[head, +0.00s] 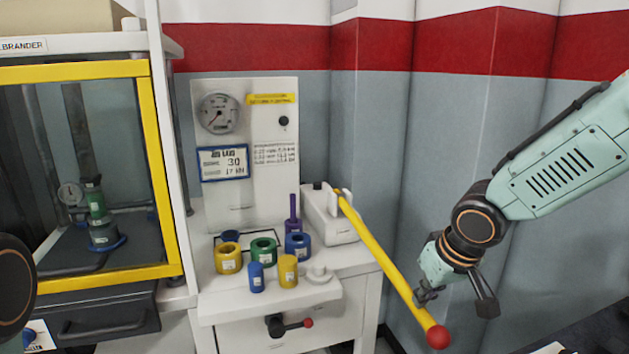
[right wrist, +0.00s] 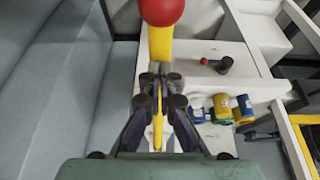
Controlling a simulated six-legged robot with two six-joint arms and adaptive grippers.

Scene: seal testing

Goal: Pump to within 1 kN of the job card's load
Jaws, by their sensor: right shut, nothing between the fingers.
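The yellow pump handle (head: 385,258) slopes down to the right from the white pump body (head: 328,218) and ends in a red ball (head: 438,337). My right gripper (head: 425,297) is shut and empty beside the handle near the ball. In the right wrist view its fingers (right wrist: 160,85) lie over the yellow bar, just short of the red ball (right wrist: 161,8); contact is unclear. The dial gauge (head: 219,113) is on the white panel; its needle reading is too small to tell. The job card (head: 223,163) shows 30 and a line that looks like 17 kN. My left gripper is out of view.
Yellow, green and blue rings (head: 263,250) and small blue and yellow cylinders (head: 257,277) stand on the white bench. A yellow-framed guard (head: 163,180) encloses a press at left. Corrugated wall is behind.

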